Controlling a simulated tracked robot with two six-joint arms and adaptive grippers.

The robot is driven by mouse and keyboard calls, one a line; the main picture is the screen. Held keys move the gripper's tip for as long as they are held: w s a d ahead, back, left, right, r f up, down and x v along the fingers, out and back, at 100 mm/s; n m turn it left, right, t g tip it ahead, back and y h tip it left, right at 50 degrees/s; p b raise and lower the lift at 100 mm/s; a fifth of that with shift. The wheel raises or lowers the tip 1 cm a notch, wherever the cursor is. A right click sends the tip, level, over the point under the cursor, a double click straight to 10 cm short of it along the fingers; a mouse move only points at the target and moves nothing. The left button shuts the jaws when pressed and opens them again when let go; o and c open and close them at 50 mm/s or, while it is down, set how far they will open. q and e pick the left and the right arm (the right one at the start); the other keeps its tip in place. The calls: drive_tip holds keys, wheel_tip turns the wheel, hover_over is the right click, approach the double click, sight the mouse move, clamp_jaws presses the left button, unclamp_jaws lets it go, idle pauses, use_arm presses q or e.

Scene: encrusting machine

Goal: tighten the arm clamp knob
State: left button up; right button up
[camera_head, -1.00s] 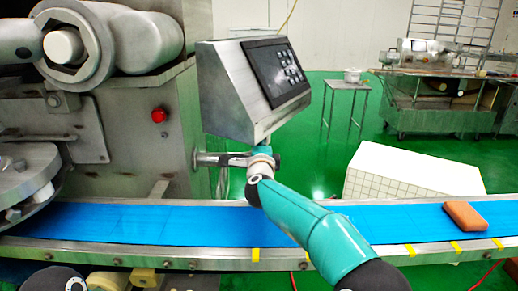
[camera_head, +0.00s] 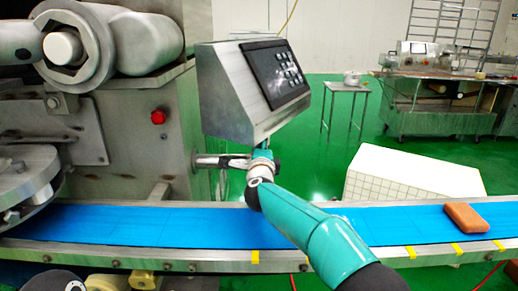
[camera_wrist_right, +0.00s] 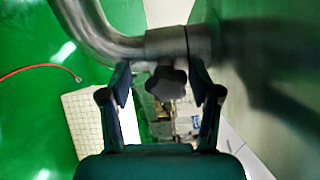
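The arm clamp knob (camera_wrist_right: 167,82) is a dark lobed knob under a metal tube joint (camera_wrist_right: 180,43) in the right wrist view. My right gripper (camera_wrist_right: 163,88) has its two dark fingers apart, one on each side of the knob, with visible gaps between them and it. In the head view my teal right arm (camera_head: 315,235) comes up from the lower right, and its wrist (camera_head: 262,165) is beside the support arm (camera_head: 215,160) below the control panel (camera_head: 262,85). The knob cannot be made out there. My left gripper is not in view.
A blue conveyor belt (camera_head: 130,224) runs across under my right arm, with a brown block (camera_head: 465,217) on its right part. The large grey machine (camera_head: 110,130) fills the left. A white tiled box (camera_head: 410,180) stands behind the belt. Green floor lies open beyond.

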drive_tip(key=shift+s+r, duration=0.15)
drive_tip(key=s, duration=1.1)
drive_tip(key=shift+s, duration=0.35)
drive_tip(key=shift+f, duration=0.2)
